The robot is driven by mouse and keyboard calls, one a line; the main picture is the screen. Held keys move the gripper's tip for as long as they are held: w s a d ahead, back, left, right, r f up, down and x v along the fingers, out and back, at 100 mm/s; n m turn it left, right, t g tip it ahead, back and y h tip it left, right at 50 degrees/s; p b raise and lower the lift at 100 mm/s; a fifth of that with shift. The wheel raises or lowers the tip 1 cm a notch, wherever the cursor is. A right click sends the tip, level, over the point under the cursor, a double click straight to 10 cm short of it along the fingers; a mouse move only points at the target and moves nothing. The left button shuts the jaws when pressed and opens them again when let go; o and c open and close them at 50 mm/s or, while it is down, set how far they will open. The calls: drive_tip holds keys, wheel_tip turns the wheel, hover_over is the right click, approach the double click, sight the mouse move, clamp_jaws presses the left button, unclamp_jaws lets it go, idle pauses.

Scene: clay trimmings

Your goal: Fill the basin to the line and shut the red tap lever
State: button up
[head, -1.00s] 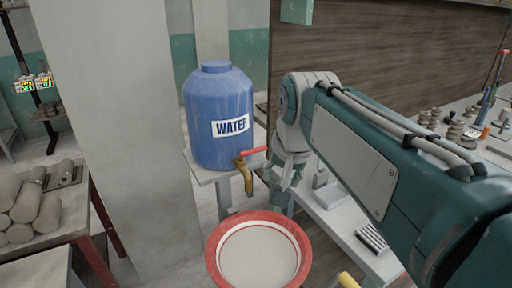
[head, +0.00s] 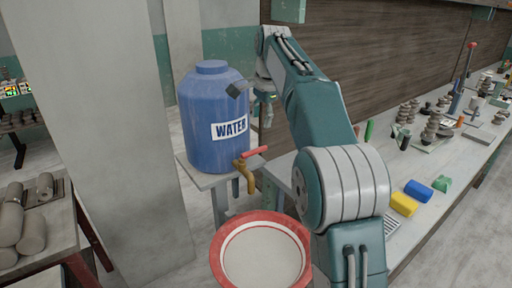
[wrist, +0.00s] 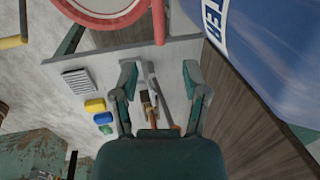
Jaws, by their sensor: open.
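The blue barrel marked WATER (head: 205,140) stands on a small pale stand. A brass tap (head: 248,183) is at its lower front. The red lever (head: 254,152) sticks out to the right above the tap, tilted slightly up. No stream shows under the spout. The basin (head: 262,216), red-rimmed with a pale inside and a ring line, is below the tap; I cannot tell its water level. My gripper (wrist: 160,85) is open and empty. In the head view it is behind and right of the barrel, above and apart from the lever. The wrist view shows the barrel (wrist: 265,50) and basin rim (wrist: 105,20).
A long workbench (head: 410,215) on the right holds a yellow block (head: 403,204), a blue block (head: 418,190), a green piece (head: 442,183) and several stacked stones. A wood-panelled wall runs behind it. A pale pillar and a table with clay rolls (head: 33,230) are on the left.

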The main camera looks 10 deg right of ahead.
sight(257, 149)
drive_tip(key=f, duration=0.3)
drive_tip(key=w+f, duration=0.1)
drive_tip(key=f, duration=0.2)
drive_tip(key=a+f, duration=0.1)
drive_tip(key=f, duration=0.2)
drive_tip(key=shift+w+f, duration=0.4)
drive_tip(key=shift+d+f, duration=0.2)
drive_tip(key=shift+f, duration=0.15)
clamp_jaws()
